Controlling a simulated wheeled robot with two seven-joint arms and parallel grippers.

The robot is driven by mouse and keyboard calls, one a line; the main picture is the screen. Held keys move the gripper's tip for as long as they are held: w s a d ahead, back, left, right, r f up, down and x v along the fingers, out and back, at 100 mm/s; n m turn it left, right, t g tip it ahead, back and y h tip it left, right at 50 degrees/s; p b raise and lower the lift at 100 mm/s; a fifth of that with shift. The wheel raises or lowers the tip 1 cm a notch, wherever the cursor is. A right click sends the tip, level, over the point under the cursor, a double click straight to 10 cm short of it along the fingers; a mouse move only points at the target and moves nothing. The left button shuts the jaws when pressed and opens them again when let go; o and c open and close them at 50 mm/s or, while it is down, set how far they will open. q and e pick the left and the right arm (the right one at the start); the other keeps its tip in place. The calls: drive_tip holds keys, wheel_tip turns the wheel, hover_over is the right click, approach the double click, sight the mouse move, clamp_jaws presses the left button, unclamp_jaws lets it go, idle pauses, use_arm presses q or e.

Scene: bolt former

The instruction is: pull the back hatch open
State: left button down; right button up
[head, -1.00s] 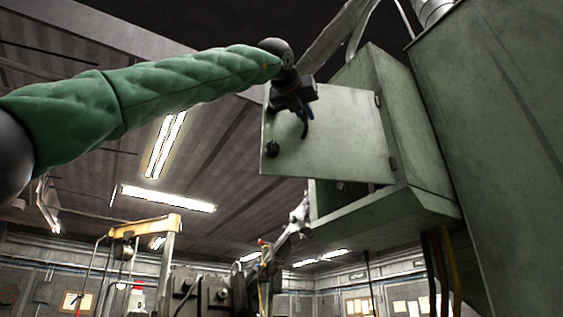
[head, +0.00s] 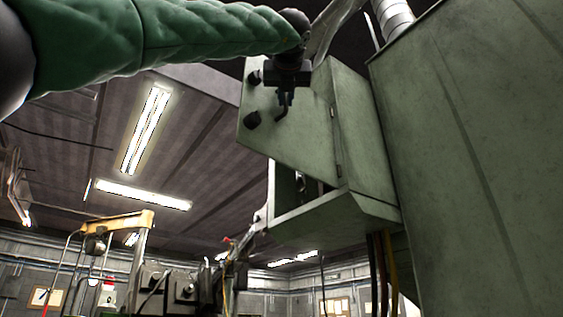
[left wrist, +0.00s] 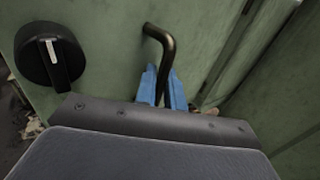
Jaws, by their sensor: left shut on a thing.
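The back hatch (head: 300,128) is a flat green metal door on a green box at the upper middle of the head view. It stands swung out from the box, with part of the dark interior showing below it. My left gripper (head: 284,94) is at the outer face of the hatch, shut on its bent dark handle (head: 282,110). In the left wrist view, the blue fingertips (left wrist: 164,88) are on either side of the handle (left wrist: 162,42). A black knob (left wrist: 50,55) with a white mark is left of the handle. My right gripper is not in view.
The box (head: 362,140) joins a large green machine body (head: 480,150) filling the right side. Cables (head: 382,265) hang below the box. A yellow-topped frame (head: 120,222) and dark machinery stand lower left. Open air lies left of the hatch.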

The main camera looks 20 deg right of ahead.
use_arm(q)
drive_tip(key=shift+r, duration=0.1)
drive_tip(key=c, duration=1.8)
unclamp_jaws()
drive_tip(key=shift+c, duration=0.2)
drive_tip(key=shift+d, duration=0.15)
drive_tip(key=shift+s, duration=0.15)
drive_tip(key=b+v, duration=0.1)
drive_tip(key=v, duration=0.5)
drive_tip(key=shift+b, duration=0.4)
drive_tip(key=shift+v, duration=0.8)
